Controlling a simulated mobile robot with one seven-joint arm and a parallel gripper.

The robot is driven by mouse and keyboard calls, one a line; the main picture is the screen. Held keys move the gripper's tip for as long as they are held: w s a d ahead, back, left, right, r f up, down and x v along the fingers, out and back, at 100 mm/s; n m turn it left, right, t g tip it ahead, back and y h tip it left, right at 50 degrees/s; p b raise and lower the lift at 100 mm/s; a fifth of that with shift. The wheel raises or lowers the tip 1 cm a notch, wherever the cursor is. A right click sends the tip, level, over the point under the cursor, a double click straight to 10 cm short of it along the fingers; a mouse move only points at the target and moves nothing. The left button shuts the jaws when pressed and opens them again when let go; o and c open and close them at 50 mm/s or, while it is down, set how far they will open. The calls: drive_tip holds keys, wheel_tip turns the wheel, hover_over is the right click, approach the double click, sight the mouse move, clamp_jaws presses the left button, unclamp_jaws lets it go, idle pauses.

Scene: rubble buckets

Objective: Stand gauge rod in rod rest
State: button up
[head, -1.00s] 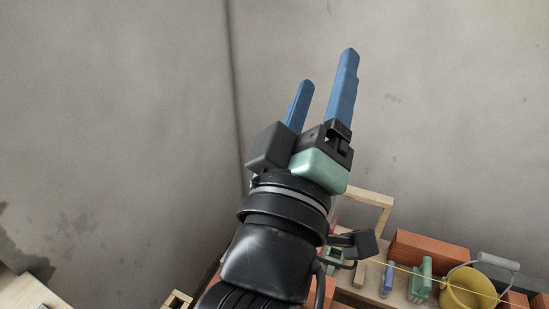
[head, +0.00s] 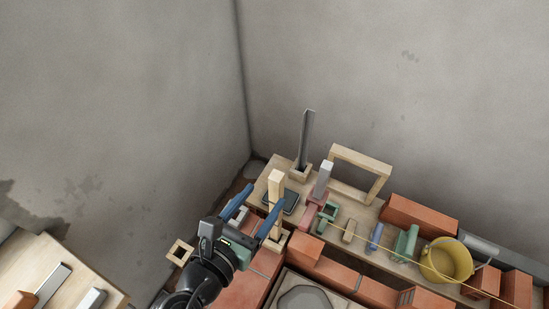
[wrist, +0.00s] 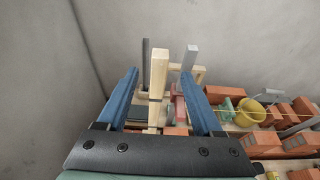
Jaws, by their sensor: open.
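A pale wooden upright rod (head: 276,185), likely the gauge rod, stands near the left end of the wooden bench, with a wooden block (head: 274,240) at its foot. My gripper (head: 265,195) is open and empty, its blue fingers pointing towards it. In the wrist view the rod (wrist: 158,75) shows upright in the gap between the fingers (wrist: 160,72); I cannot tell whether it is between them or beyond. A hollow square wooden holder (head: 179,252) stands empty left of my gripper. A dark grey rod (head: 306,140) stands in another wooden holder (head: 299,171) at the back; which is the rod rest is unclear.
A grey-topped post (head: 322,178) on a pink base stands right of the wooden rod, before a wooden frame (head: 376,190). Green and blue pieces, a yellow bucket (head: 445,262) and red bricks (head: 418,215) line the right. A dark tray (head: 290,201) lies behind the rod.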

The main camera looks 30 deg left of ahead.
drive_tip(key=p+x, duration=0.1)
drive_tip(key=x, duration=0.9)
drive_tip(key=shift+p, duration=0.35)
clamp_jaws()
drive_tip(key=c, duration=0.8)
unclamp_jaws()
clamp_jaws()
drive_tip(key=shift+a+r, duration=0.1)
drive_tip(key=shift+r, duration=0.05)
